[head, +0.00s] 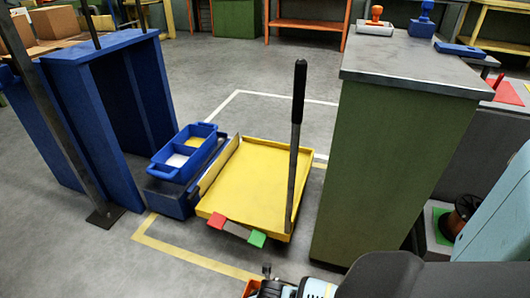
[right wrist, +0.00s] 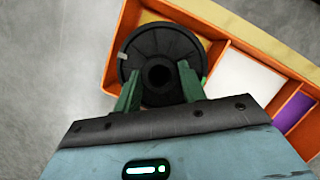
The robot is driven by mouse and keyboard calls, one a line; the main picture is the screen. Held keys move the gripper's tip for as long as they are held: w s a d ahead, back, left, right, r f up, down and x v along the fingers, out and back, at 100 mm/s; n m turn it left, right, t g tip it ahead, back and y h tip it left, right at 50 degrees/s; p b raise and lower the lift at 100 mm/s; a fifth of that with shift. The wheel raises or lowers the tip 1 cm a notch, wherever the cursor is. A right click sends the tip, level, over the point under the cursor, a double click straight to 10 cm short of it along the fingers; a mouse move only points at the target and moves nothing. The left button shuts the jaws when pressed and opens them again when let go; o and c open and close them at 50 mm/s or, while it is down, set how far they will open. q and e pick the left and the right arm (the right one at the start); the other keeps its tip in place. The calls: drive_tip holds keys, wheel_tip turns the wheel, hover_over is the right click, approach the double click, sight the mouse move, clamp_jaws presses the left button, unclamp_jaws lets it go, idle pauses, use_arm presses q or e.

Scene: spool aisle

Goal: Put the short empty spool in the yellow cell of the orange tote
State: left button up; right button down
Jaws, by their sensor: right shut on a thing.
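In the right wrist view my right gripper (right wrist: 157,84) is shut on a black spool (right wrist: 160,48) with a round hole in its middle. The spool shows no wound material. It is over the left part of the orange tote (right wrist: 112,62) and covers part of the tote's left wall. The tote has a white cell (right wrist: 245,85) and a purple cell (right wrist: 296,114). How high the spool is above the tote I cannot tell. My left gripper is not in view.
In the head view a blue tote (head: 183,150) with white and yellow cells stands beside a yellow platform (head: 255,185) with an upright black handle. A green cabinet (head: 395,150) stands right of it. A dark spool (head: 460,215) is at the far right. Grey floor is free behind.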

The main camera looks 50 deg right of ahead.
drive_tip(key=shift+w, duration=0.1)
drive_tip(key=c, duration=1.3)
unclamp_jaws()
drive_tip(key=shift+f, duration=0.1)
drive_tip(key=o, duration=0.5)
use_arm(q)
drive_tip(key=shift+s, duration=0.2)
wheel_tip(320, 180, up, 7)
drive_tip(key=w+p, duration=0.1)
drive_tip(key=p, duration=0.5)
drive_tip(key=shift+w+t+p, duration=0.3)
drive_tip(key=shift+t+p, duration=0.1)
use_arm(e)
drive_tip(key=shift+v, duration=6.15)
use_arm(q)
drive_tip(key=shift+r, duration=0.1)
